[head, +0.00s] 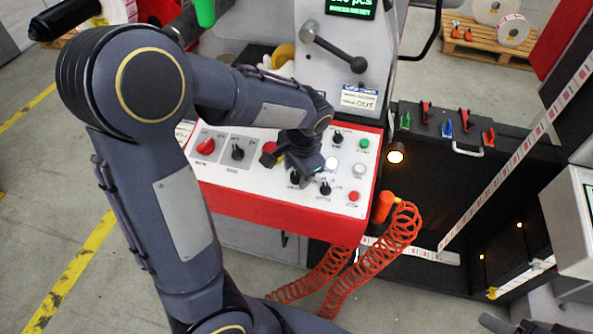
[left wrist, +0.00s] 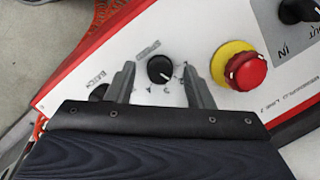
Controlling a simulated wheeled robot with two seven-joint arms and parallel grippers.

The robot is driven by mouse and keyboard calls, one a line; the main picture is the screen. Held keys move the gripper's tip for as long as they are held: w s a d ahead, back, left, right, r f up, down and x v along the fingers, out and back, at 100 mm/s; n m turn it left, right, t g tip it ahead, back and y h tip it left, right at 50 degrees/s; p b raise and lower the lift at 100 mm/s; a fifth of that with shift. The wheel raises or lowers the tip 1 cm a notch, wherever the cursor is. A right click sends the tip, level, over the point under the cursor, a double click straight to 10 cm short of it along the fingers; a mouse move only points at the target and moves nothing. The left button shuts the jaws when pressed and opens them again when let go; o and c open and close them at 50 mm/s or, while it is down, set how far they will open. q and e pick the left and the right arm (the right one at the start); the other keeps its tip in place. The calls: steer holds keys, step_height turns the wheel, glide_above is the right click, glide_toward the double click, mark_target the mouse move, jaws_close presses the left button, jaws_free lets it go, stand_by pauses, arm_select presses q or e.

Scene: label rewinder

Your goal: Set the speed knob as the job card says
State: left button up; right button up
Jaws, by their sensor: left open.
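A red emergency button on a yellow ring (left wrist: 245,70) is close beside the gripper. The batch knob (head: 325,188) is on the other side. Lit push buttons (head: 331,164) stand at the panel's right. A coiled orange hose (head: 390,240) hangs below the right edge.

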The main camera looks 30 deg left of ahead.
arm_select(q)
steer(key=c, duration=1)
steer(key=shift+m, duration=0.3)
steer(key=m, duration=0.3)
steer(key=shift+t+y, duration=0.3)
steer(key=shift+s+d+f+m+t+y, duration=0.1)
steer(key=shift+m+t+y, duration=0.2)
steer(key=shift+m, duration=1.7)
steer(key=o, duration=1)
